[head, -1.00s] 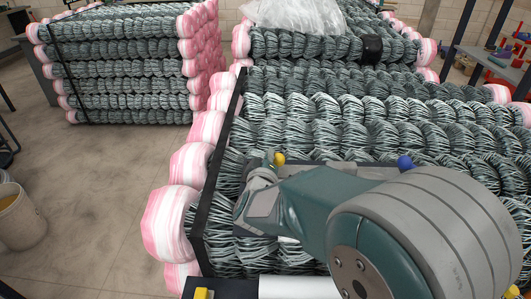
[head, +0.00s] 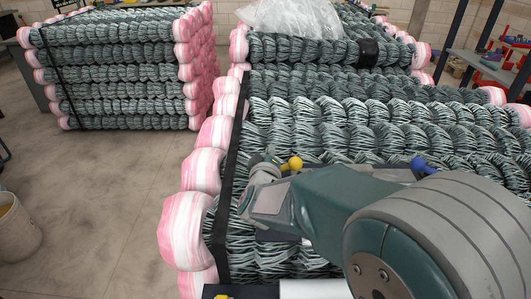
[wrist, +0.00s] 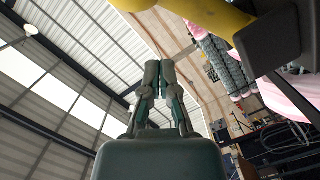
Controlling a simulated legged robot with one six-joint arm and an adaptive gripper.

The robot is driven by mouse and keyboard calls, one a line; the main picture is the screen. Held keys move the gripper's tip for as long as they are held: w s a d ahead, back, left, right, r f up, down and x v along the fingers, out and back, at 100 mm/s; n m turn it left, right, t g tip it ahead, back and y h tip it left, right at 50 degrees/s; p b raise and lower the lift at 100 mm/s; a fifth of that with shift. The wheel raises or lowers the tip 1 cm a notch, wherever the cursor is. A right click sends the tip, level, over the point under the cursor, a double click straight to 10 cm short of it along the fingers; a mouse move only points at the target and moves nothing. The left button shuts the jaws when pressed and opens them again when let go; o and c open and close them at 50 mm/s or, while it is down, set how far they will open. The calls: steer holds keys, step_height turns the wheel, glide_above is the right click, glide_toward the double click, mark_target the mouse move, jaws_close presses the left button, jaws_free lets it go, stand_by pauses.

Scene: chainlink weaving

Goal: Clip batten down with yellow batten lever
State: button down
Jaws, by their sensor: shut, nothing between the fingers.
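The yellow batten lever (head: 291,164) shows its round knob and short arm just right of my gripper (head: 268,158) in the head view. In the wrist view, a large yellow part (wrist: 190,12) crosses the top, close to the camera and apart from the fingertips. My gripper (wrist: 160,72) is shut and empty there, its fingers together and pointing up the picture. A dark bar (head: 398,174) shows behind my arm, towards a blue knob (head: 423,165). It may be the batten, but most of it is hidden by my arm, so I cannot tell whether it is clipped.
Rolls of grey-green mesh with pink-wrapped ends (head: 190,230) lie around the machine. A stack of rolls (head: 115,65) stands at the back left. A bucket (head: 15,230) is at the left edge. Open floor (head: 90,200) lies between. A dark block (wrist: 270,40) is close at the wrist view's upper right.

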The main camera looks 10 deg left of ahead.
steer(key=s+d, duration=0.1)
steer(key=s+d+r, duration=0.1)
steer(key=s+d, duration=0.1)
steer(key=shift+s, duration=0.25)
steer(key=s, duration=0.1)
steer(key=s+a, duration=0.1)
steer(key=s, duration=0.3)
steer(key=shift+a, duration=0.35)
steer(key=s+d+r+m+g+y, duration=0.1)
steer(key=d+r+m+g+y, duration=0.1)
steer(key=d, duration=0.3)
steer(key=s+d+r+m+g+y, duration=0.1)
steer(key=d+r+m+g, duration=0.15)
steer(key=d, duration=0.35)
steer(key=s+d+f+m+g+h, duration=0.2)
steer(key=s+d+m+g, duration=0.1)
steer(key=s+d, duration=0.5)
steer(key=s+d+f+m+g+h, duration=0.2)
steer(key=s+d+m, duration=0.3)
steer(key=s+d, duration=0.4)
steer(key=shift+d+g+h, duration=0.45)
steer(key=shift+g+h, duration=0.05)
steer(key=shift+g, duration=0.35)
